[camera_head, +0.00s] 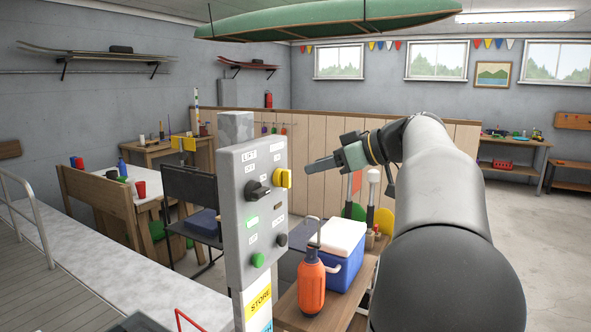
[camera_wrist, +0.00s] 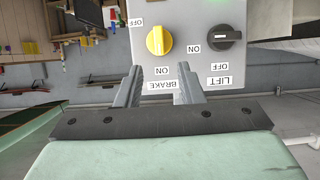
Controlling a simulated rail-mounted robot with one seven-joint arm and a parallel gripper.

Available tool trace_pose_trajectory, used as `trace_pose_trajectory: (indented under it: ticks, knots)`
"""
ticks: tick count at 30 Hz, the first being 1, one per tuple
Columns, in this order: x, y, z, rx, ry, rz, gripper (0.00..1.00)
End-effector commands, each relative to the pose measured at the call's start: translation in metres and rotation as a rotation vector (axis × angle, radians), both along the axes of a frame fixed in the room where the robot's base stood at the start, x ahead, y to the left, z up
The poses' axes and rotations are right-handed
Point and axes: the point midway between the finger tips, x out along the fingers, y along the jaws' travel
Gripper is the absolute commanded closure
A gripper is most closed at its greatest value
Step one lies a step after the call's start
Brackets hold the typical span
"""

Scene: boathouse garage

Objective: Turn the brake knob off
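The brake knob is a yellow rotary knob; it shows in the head view (camera_head: 283,178) at the right edge of the grey control panel (camera_head: 235,225). In the wrist view the yellow knob (camera_wrist: 159,41) is top centre, with an upside-down ON label below it, an OFF label to its upper left and BRAKE beneath. Its grip ridge runs roughly up and down in that view, in line with ON. My gripper (camera_head: 312,167) is right of the panel, apart from the knob. In the wrist view its fingers (camera_wrist: 158,82) are spread and empty, short of the knob.
A black lift knob (camera_wrist: 227,38) sits beside the yellow one. The panel also has a green button (camera_head: 257,260) and a black button (camera_head: 282,240). Below my gripper are a blue cooler (camera_head: 341,260) and an orange jug (camera_head: 311,285) on a wooden bench.

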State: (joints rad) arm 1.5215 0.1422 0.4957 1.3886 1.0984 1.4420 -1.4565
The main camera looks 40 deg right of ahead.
Motion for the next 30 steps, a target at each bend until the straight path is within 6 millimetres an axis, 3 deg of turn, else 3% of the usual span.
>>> trace_pose_trajectory:
  ticks: [9,23,27,30]
  knots:
    - [0.049,0.019,-0.021,0.003,0.001,0.002,0.65]
    - [0.061,0.024,-0.027,0.001,0.0,0.0,0.65]
    - [0.061,0.024,-0.027,0.001,0.0,0.0,1.0]
    - [0.061,0.024,-0.027,0.001,0.0,0.0,1.0]
